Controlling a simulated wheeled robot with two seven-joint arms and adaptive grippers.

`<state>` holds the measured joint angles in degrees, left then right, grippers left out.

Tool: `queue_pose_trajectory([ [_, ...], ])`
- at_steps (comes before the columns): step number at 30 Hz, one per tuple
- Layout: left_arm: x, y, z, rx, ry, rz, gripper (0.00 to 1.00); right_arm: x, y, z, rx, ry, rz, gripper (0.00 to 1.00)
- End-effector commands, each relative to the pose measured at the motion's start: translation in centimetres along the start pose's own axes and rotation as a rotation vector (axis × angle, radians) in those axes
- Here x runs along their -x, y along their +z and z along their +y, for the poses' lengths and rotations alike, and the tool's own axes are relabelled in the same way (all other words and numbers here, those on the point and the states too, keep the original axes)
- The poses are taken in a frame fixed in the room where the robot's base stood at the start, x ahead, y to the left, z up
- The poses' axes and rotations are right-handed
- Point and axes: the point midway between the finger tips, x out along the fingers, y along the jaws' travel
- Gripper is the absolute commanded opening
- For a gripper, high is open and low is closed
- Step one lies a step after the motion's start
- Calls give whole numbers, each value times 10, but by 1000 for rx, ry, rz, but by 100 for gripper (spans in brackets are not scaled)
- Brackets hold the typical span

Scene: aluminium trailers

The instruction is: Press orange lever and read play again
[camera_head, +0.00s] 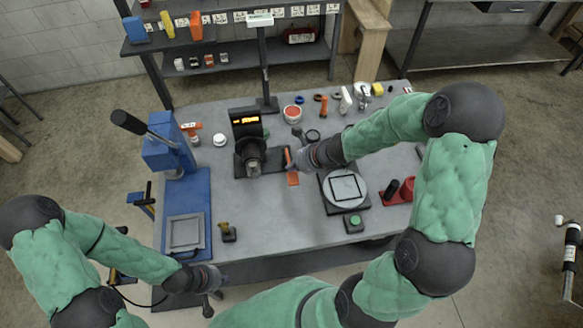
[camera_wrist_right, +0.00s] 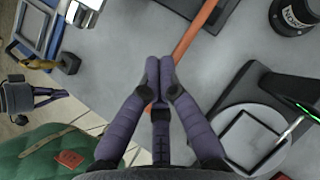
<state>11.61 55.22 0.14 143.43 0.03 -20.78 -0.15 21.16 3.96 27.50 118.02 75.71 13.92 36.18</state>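The orange lever (camera_head: 292,178) lies low over the grey table, right of the black device with a lit orange display (camera_head: 245,121). The display's text is too small to read. In the right wrist view the lever (camera_wrist_right: 200,27) runs from the upper right to beneath my right gripper (camera_wrist_right: 160,62). Its fingers are together, over the lever; I cannot tell whether they touch it. In the head view this gripper (camera_head: 292,162) is at the lever's far part, partly covering it. My left gripper (camera_head: 216,280) is low at the table's front left edge, away from the lever; its finger opening is unclear.
A blue press (camera_head: 168,150) stands at the left of the table. A round plate with a black square frame (camera_head: 345,186) is right of the lever, with a green button (camera_head: 354,220) in front. A black cup (camera_wrist_right: 291,16) and several small items stand behind.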

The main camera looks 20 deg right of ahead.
Motion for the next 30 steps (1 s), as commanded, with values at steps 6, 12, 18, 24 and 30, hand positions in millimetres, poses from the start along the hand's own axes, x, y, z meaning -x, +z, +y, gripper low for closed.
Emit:
queue_pose_trajectory([
  [6,12,0,4,0,0,0,0,9,8,-3,0,0,0,0],
  [12,13,0,5,0,0,0,0,9,9,-4,0,0,0,0],
  [18,13,0,5,0,0,0,0,10,9,-4,0,0,0,0],
  [24,24,1,9,0,0,0,0,18,17,-7,0,-1,0,0],
  [30,42,2,15,0,0,0,0,30,28,-11,0,0,0,0],
])
